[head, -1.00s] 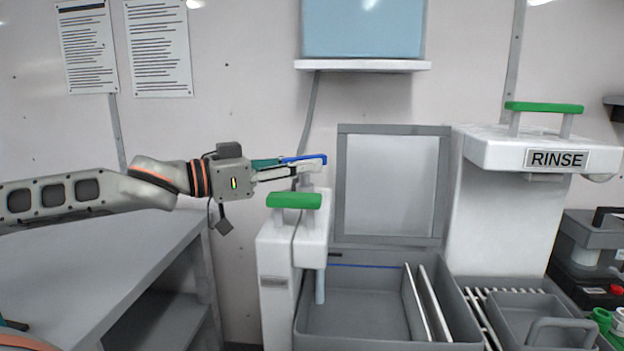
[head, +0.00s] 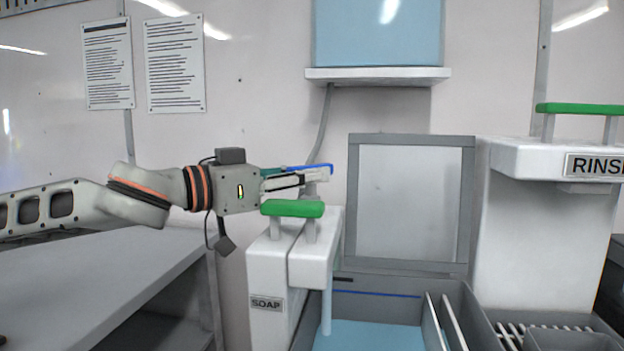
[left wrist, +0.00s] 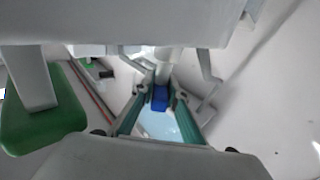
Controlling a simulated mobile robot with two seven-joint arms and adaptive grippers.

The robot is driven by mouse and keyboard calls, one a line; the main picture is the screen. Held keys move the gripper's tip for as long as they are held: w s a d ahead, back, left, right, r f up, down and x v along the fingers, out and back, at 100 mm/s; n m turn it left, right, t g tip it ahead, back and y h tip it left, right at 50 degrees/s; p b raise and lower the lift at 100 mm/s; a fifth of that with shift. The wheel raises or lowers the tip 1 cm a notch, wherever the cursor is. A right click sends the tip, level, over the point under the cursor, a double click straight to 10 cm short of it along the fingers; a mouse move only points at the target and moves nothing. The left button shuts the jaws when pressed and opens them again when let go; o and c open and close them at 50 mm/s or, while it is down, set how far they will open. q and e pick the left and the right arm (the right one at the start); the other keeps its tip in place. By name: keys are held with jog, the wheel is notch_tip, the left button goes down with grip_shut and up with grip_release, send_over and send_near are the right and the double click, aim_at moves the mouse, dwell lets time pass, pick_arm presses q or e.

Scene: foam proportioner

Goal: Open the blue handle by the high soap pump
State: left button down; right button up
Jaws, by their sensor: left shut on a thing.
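The blue handle (head: 318,167) sits at the back of the white soap pump (head: 320,248), above its top. My left gripper (head: 316,175) is shut on the blue handle from the left, and its fingers partly hide it. In the left wrist view the blue handle (left wrist: 159,98) lies between the two teal-sided fingers. The pump has a green bar handle (head: 292,208) on top, in front of my gripper, and a label that reads SOAP (head: 267,303). My right gripper is not in view.
A grey basin (head: 375,283) right of the pump has a light blue surface (head: 375,337) inside. A white rinse unit (head: 530,230) with a green bar (head: 580,109) stands further right. A grey table (head: 110,280) lies below my left arm. A white shelf (head: 378,75) hangs above.

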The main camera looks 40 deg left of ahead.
pick_arm(q)
jog(key=shift+r, duration=0.15)
jog(key=c, duration=2)
grip_release()
jog(key=shift+r, duration=2.95)
jog(key=shift+a+r, duration=0.15)
jog(key=shift+r, duration=1.8)
